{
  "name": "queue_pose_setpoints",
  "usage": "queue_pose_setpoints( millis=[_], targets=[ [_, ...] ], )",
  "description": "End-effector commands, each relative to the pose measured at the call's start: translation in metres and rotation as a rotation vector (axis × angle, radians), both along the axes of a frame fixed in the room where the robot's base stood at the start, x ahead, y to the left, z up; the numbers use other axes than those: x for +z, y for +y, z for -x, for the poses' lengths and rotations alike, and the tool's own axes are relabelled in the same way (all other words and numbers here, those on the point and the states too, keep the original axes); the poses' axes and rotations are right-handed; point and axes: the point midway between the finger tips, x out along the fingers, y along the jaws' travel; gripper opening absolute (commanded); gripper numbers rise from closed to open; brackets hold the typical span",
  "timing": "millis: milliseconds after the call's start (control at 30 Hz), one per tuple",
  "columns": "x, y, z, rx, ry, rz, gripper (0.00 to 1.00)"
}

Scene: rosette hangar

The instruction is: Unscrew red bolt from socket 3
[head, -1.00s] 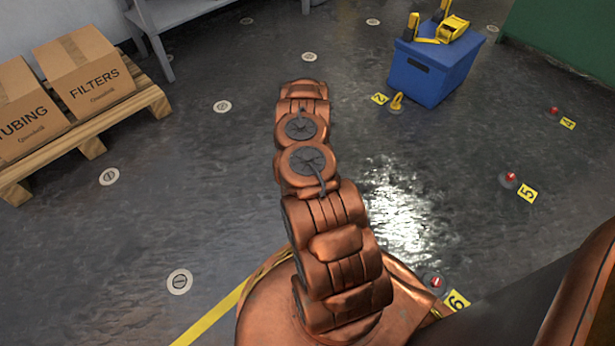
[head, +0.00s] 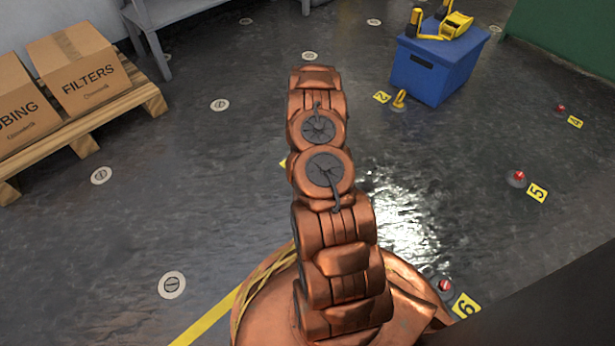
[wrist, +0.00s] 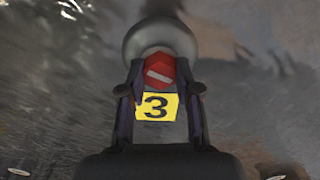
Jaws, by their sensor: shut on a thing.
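In the wrist view, the red bolt (wrist: 160,70) has a pale slot across its head and sits at the near edge of the round grey socket (wrist: 160,38). My gripper (wrist: 159,76) is shut on the bolt, one finger on each side of its head. The yellow label 3 (wrist: 157,106) lies flat on the floor, seen between the fingers. How far the bolt sits in the socket cannot be told. In the head view my arm hides the gripper, bolt and socket; only a yellow sliver of a label (head: 284,164) shows beside the arm.
A blue crate (head: 432,72) with a yellow tool (head: 456,25) on top stands back right, near a yellow bolt (head: 399,99). Red bolts stand at label 5 (head: 537,193) and label 6 (head: 466,305). A pallet (head: 75,143) with boxes is left. The floor left of my arm is open.

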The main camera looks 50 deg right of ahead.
Motion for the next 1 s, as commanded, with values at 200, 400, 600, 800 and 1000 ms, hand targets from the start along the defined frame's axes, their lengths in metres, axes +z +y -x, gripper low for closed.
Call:
queue_pose_setpoints(
  millis=[200,400,600,800,1000],
  targets=[
    [-0.0003,0.0000,0.0002,0.003,0.000,0.000,0.00],
    [-0.0030,-0.0006,-0.0007,0.155,-0.001,0.002,0.00],
    [0.0000,-0.0002,0.0000,0.361,0.000,0.001,0.00],
    [0.0005,-0.0001,0.0003,0.560,0.000,0.000,0.00],
    [0.0007,0.0000,0.0004,0.752,0.000,0.000,0.00]
  ],
)
